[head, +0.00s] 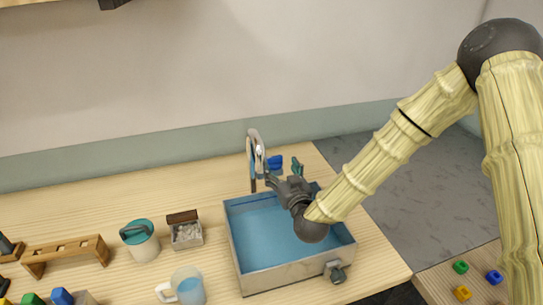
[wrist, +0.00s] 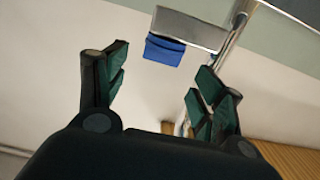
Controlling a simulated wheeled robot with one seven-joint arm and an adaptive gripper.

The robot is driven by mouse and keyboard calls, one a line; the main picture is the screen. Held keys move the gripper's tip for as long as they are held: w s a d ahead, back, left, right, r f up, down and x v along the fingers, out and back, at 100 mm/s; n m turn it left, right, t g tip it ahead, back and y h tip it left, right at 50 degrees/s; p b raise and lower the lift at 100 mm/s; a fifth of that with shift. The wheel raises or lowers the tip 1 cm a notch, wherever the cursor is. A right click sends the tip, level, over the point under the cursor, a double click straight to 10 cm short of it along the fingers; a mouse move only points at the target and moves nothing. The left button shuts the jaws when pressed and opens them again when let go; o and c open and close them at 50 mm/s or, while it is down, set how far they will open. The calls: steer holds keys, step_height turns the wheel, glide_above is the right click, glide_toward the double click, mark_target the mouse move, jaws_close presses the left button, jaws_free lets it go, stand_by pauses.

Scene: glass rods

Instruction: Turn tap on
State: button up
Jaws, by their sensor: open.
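The tap has a curved metal spout (head: 256,145) rising at the back of a blue-lined sink (head: 262,265). A blue handle (head: 274,162) shows beside the spout. In the wrist view the blue handle (wrist: 165,50) sits against a grey metal block (wrist: 190,29), with a metal pipe (wrist: 236,30) to its right. My gripper (head: 277,172) is open and empty above the back of the sink, close to the tap. In the wrist view my gripper's fingers (wrist: 161,70) stand apart, with the blue handle beyond the gap between them. I see no contact with the handle.
A grey fitting (head: 336,272) is on the sink's front wall. A cup (head: 184,288), a teal-lidded pot (head: 141,240) and a small box (head: 186,232) stand left of the sink. A wooden rack (head: 65,252) is farther left. The counter behind these is clear.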

mark_target(275, 159)
steer(key=p+x, duration=0.2)
steer(key=x, duration=0.4)
steer(key=shift+w+a, duration=0.15)
steer(key=shift+w, duration=0.15)
steer(key=c, duration=1)
steer(key=shift+o, duration=0.2)
